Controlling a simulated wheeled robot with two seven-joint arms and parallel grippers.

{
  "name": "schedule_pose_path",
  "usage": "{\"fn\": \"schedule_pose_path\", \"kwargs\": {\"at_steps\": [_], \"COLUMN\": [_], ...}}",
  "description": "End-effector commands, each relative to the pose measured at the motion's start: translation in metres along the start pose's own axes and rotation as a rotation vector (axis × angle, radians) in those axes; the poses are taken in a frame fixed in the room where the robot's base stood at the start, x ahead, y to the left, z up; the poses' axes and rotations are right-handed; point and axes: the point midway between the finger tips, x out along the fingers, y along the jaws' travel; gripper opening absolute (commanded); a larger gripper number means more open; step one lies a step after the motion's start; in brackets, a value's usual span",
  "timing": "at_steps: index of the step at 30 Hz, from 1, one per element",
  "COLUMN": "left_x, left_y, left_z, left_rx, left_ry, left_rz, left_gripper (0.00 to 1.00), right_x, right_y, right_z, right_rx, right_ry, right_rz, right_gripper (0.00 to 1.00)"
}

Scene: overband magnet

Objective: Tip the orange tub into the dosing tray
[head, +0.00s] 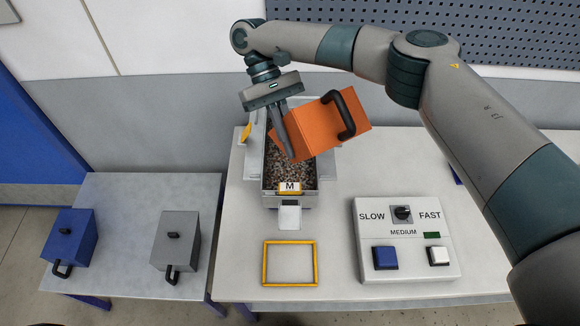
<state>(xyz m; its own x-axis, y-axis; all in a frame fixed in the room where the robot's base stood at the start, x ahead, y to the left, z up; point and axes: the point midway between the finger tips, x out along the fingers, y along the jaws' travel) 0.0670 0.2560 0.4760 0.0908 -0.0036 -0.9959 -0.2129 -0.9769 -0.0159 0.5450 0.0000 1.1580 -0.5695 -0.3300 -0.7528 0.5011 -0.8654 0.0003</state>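The orange tub (315,125) is tilted in the air over the long metal dosing tray (266,200). Its black handle (346,114) is on the right side and its opening is not clearly visible. My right gripper (287,135) comes down from above at the tub's left side and holds it; the actual contact is partly hidden. The tray holds a layer of brown and grey granular material (303,178) and has a yellow-framed "M" label (290,188) at its near end. My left gripper is not in view.
A control box (405,270) with a speed knob, a blue button and a white button stands at the right. A yellow square outline (290,284) on the table is empty. Blue (70,237) and grey (180,240) lidded boxes stand on the lower table at left.

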Motion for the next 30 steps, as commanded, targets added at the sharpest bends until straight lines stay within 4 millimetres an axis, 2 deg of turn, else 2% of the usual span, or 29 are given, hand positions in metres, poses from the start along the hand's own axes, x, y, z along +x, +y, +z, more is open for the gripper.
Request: {"fn": "schedule_pose_path", "kwargs": {"at_steps": [8, 16, 30], "left_x": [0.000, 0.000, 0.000], "left_y": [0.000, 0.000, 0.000], "left_z": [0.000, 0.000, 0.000], "left_rx": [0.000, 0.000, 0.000], "left_ry": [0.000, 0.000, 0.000], "left_rz": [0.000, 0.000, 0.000], "left_gripper": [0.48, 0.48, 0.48], "right_x": [-0.002, -0.013, -0.022], "right_y": [0.000, 0.000, 0.000], "right_z": [0.001, 0.001, 0.001], "right_rx": [0.000, 0.006, 0.001], "right_ry": [-0.012, -0.077, -0.157], "right_rz": [0.003, 0.004, 0.003], "right_gripper": [0.00, 0.00, 0.00]}}
